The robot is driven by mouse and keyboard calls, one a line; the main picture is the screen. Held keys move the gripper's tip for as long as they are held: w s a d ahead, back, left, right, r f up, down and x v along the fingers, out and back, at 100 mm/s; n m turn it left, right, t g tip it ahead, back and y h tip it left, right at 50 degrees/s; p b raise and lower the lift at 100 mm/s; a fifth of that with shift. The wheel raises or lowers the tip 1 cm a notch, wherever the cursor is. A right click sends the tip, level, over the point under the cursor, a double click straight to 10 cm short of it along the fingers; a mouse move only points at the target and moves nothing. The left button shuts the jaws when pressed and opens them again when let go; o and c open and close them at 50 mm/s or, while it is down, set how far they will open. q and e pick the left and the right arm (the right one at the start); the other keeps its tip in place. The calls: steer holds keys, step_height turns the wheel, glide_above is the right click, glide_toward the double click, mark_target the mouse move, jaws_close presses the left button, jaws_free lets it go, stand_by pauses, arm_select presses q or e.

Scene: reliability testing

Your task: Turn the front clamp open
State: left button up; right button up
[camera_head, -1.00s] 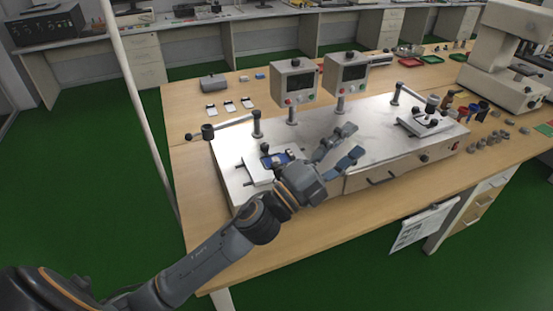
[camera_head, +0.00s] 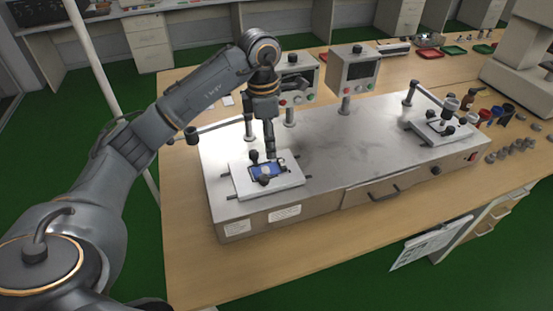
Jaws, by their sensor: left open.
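A white fixture plate (camera_head: 240,182) sits on the left part of the metal test bench. A blue device (camera_head: 275,172) lies on it. Small black clamp knobs stand around the device; the front clamp (camera_head: 264,180) is at its near edge, and another (camera_head: 253,156) is at the back. My left gripper (camera_head: 270,154) points down just behind and above the device, seen nearly edge-on. It is open and holds nothing visible. I cannot tell whether its fingertips touch anything. My right gripper is not in view.
A lever arm on a post (camera_head: 222,127) stands behind the plate, partly hidden by my left arm. Two control boxes (camera_head: 352,70) stand at the back. A second fixture (camera_head: 440,130) is at the right. The bench middle (camera_head: 345,140) is clear.

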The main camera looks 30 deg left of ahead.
arm_select(q)
steer(key=a, duration=0.2)
steer(key=p, duration=0.1)
glide_toward(264, 177)
steer(key=shift+s+d+f+y, duration=0.15)
steer(key=shift+d+f+y, duration=0.05)
steer(key=shift+d+y, duration=0.2)
steer(key=f, duration=0.1)
steer(key=f+p, duration=0.1)
steer(key=f, duration=0.1)
steer(key=shift+w+f, duration=0.25)
steer(key=shift+f, duration=0.1)
step_height(264, 177, down, 4)
steer(key=shift+r+p, duration=0.2)
steer(key=shift+p, duration=0.2)
steer(key=shift+f, duration=0.3)
steer(key=shift+a+f, duration=0.1)
steer(key=shift+f, duration=0.15)
jaws_close()
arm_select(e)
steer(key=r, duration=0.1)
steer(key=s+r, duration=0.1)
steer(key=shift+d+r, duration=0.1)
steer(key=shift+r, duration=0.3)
